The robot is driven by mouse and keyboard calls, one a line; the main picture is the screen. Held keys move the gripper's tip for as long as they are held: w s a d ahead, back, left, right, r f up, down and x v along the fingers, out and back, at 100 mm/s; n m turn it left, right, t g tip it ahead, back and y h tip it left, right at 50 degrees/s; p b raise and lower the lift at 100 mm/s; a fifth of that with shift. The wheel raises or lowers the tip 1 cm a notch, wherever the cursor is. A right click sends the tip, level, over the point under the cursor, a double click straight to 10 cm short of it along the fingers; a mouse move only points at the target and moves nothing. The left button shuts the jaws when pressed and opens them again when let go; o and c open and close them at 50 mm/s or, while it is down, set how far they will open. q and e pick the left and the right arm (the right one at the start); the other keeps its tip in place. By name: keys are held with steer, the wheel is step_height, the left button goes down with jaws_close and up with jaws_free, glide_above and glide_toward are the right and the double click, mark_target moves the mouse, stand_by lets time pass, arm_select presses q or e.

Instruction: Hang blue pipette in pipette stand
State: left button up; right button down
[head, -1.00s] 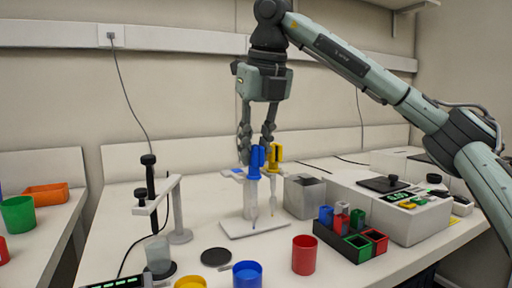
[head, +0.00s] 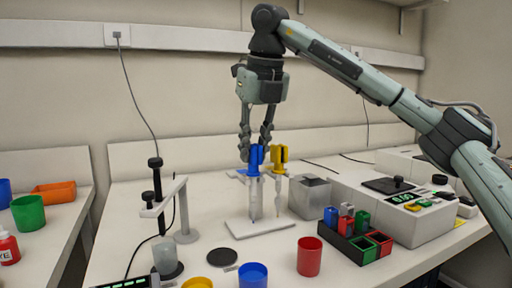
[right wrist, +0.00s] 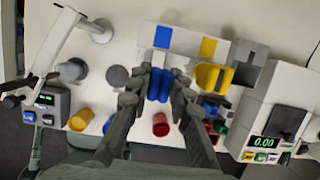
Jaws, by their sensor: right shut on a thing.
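The blue pipette (head: 256,160) is upright at the pipette stand (head: 238,228), above its white base. My right gripper (head: 255,148) is shut on the blue pipette near its top, from above. In the right wrist view the blue pipette (right wrist: 158,87) is between the fingertips (right wrist: 159,84), in front of the stand's blue-marked part (right wrist: 163,38). I cannot tell whether the pipette touches the stand's holder. A yellow pipette (head: 279,160) hangs upright beside it on the right, close to the blue one. My left gripper is not in view.
A thin white stand (head: 184,215) is left. Red (head: 309,256) and blue (head: 252,275) cups are in front.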

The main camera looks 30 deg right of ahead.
steer(key=shift+w, duration=0.95)
steer(key=shift+d+f, duration=0.1)
steer(key=shift+f, duration=0.35)
stand_by(0.4)
steer(key=c, duration=1.3)
jaws_free()
steer(key=shift+r, duration=0.1)
step_height(320, 180, up, 7)
